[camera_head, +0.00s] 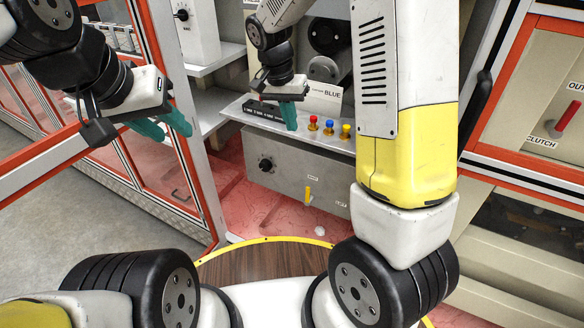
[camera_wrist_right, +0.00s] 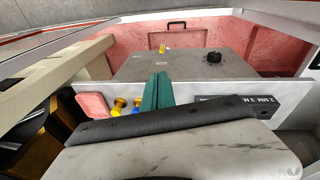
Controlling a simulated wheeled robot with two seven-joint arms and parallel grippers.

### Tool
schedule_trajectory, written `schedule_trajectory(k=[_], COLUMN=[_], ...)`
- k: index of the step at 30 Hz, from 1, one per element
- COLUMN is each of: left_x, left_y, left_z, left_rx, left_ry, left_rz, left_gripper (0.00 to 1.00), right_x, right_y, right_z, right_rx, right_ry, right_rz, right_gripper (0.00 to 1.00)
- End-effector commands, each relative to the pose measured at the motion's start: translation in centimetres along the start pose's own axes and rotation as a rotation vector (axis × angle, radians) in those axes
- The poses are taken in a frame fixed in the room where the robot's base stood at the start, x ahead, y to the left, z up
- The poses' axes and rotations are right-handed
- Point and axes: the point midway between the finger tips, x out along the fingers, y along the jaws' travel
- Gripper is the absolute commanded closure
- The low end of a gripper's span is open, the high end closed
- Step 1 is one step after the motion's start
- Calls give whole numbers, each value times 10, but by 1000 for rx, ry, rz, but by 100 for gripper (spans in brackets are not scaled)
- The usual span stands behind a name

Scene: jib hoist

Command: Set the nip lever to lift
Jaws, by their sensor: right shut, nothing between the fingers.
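The nip lever (camera_head: 307,195) is a small yellow lever on the front of a grey box (camera_head: 285,172) below the shelf. A small label sits above it and another, hard to read, at its lower right. The lever also shows small and far off in the right wrist view (camera_wrist_right: 163,48). My right gripper (camera_head: 291,122) is shut and empty, above the shelf and left of the coloured knobs, apart from the lever. Its teal fingers (camera_wrist_right: 157,92) point toward the box in the wrist view. My left gripper (camera_head: 168,130) is open and empty, off to the left by the red-framed door.
Red, blue and yellow knobs (camera_head: 329,128) stand on the shelf beside a "BLUE" card (camera_head: 325,97). A black dial (camera_head: 266,164) is left on the box. A clutch panel with a red lever (camera_head: 565,118) is at right. My right arm covers the box's right side.

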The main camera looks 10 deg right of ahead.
Motion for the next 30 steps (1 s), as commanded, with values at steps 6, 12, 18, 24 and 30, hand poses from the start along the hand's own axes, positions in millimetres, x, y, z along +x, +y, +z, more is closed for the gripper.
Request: schedule_trajectory(k=[6,12,18,24,30], left_x=[0,0,0,0,0], left_y=[0,0,0,0,0], left_z=[0,0,0,0,0], left_rx=[0,0,0,0,0], left_ry=[0,0,0,0,0], left_rz=[0,0,0,0,0], left_gripper=[64,64,64,64,64], right_x=[67,128,176,202,206], right_y=[-47,-81,-104,-114,-116], right_z=[-8,-7,-1,2,4], right_rx=[83,155,204,231,236], right_ry=[30,101,178,226,235], right_rz=[154,274,350,383,389], right_gripper=[100,100,100,100,100])
